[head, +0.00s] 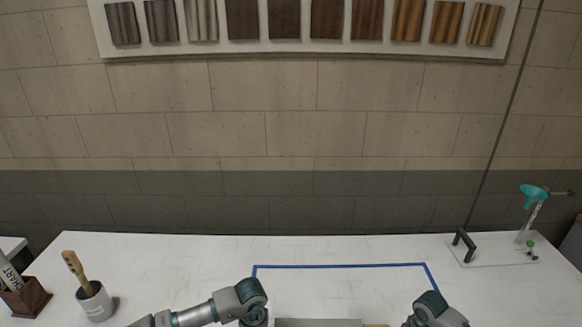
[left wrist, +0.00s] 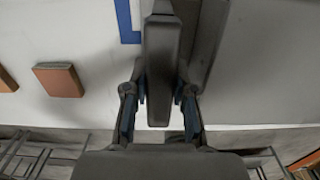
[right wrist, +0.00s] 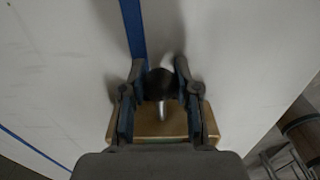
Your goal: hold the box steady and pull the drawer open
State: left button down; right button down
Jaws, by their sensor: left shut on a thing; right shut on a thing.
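The grey top of the box (head: 318,322) just shows at the bottom edge of the head view, with a sliver of yellow-brown wood (head: 376,325) at its right. In the left wrist view my left gripper (left wrist: 160,100) is shut on a dark grey upright bar (left wrist: 163,60) beside the grey box surface (left wrist: 260,60). In the right wrist view my right gripper (right wrist: 160,92) is shut on a dark knob with a shiny metal stem (right wrist: 161,110), in front of the yellow-brown drawer (right wrist: 178,128). How far the drawer is out cannot be told.
A blue tape line (head: 340,266) marks the white table (head: 180,265). A stand with a teal funnel (head: 533,196) is at the right. A brown block (left wrist: 59,79) lies left of my left gripper.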

pick_arm(q)
jog(key=shift+a, duration=0.1)
pick_arm(e)
jog(key=shift+d, duration=0.45)
jog(key=shift+d, duration=1.1)
jog(key=shift+s+d, duration=0.1)
jog(key=shift+d, duration=1)
jog(key=c, duration=0.8)
grip_release()
jog(key=shift+o, duration=0.2)
